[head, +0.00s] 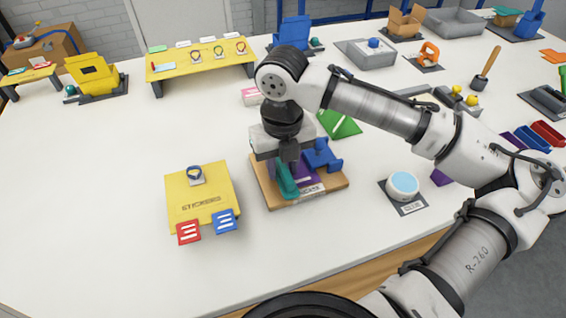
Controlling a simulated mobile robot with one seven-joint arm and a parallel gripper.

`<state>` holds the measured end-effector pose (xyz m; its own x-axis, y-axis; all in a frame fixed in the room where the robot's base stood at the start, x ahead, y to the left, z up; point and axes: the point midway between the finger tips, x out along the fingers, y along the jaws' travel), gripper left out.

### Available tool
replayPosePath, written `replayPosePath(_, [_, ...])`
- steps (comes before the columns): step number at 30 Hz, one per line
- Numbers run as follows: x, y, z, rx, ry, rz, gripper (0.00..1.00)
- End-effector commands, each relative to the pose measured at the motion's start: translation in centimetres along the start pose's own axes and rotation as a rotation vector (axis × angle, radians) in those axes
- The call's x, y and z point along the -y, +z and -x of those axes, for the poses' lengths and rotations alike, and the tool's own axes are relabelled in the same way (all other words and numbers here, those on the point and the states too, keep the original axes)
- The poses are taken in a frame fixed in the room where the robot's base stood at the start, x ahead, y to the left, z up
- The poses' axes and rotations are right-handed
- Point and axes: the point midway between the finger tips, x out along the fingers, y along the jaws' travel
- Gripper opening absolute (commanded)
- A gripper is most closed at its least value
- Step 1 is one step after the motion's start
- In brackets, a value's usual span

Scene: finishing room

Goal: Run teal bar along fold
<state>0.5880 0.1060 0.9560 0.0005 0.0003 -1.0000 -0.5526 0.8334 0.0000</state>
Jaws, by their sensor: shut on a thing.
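The teal bar (287,181) is upright in my gripper (289,163), which is shut on it. Its lower end is over a wooden board (330,184) near the table's middle. A purple folded sheet (305,179) lies on the board, partly behind the bar and gripper. I cannot tell whether the bar touches the sheet or the fold. A blue clamp-like piece (322,154) stands at the board's right back. My arm and gripper hide the board's back left part.
A yellow stickers block (188,209) with red and blue cards stands left of the board. A round pale-blue pad (402,185) is to the right. A green folded sheet (340,124) lies behind.

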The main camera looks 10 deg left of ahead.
Motion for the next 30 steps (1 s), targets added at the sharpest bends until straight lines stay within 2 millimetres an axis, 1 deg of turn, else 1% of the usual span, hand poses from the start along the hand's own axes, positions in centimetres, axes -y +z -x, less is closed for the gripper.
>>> replayPosePath(30, [-0.1, 2.8, 0.0, 0.000, 0.002, 0.000, 0.12])
